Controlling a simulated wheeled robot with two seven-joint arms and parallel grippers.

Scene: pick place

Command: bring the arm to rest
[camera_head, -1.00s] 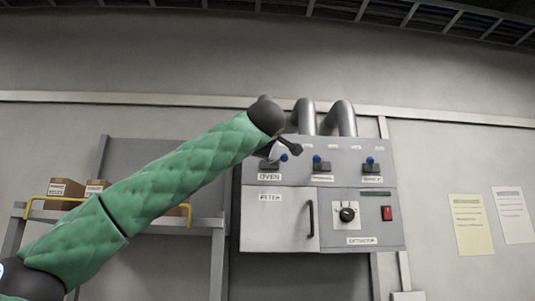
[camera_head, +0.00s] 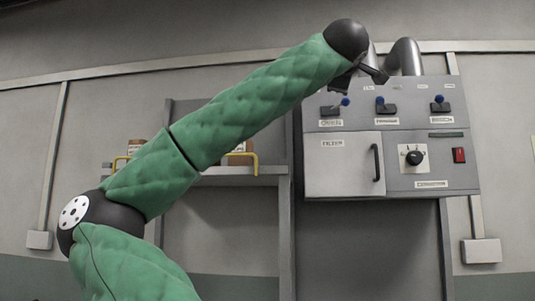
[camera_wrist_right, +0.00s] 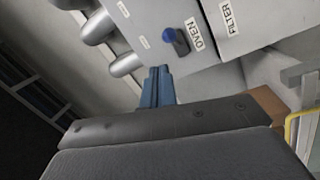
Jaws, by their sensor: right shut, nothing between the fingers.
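My right gripper (camera_wrist_right: 158,88) shows in the right wrist view, its blue fingers together with nothing between them. It points toward the grey wall cabinet (camera_wrist_right: 155,35), and a gap to it cannot be judged. In the head view one green padded arm of mine reaches up from the lower left, its black end joint overlapping the upper left of the cabinet (camera_head: 317,90). The fingers are not clear there. The blue-knobbed switch labelled OVEN (camera_head: 331,111) is just below that arm end; it also shows in the right wrist view (camera_wrist_right: 175,40). My left gripper is not in view.
The cabinet carries more blue-knobbed switches (camera_head: 386,108), a closed door with a black handle (camera_head: 376,162), a dial (camera_head: 413,157) and a red switch (camera_head: 459,155). Metal pipes (camera_head: 404,57) rise behind it. A shelf (camera_head: 240,181) with boxes and yellow rails stands left, behind the arm.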

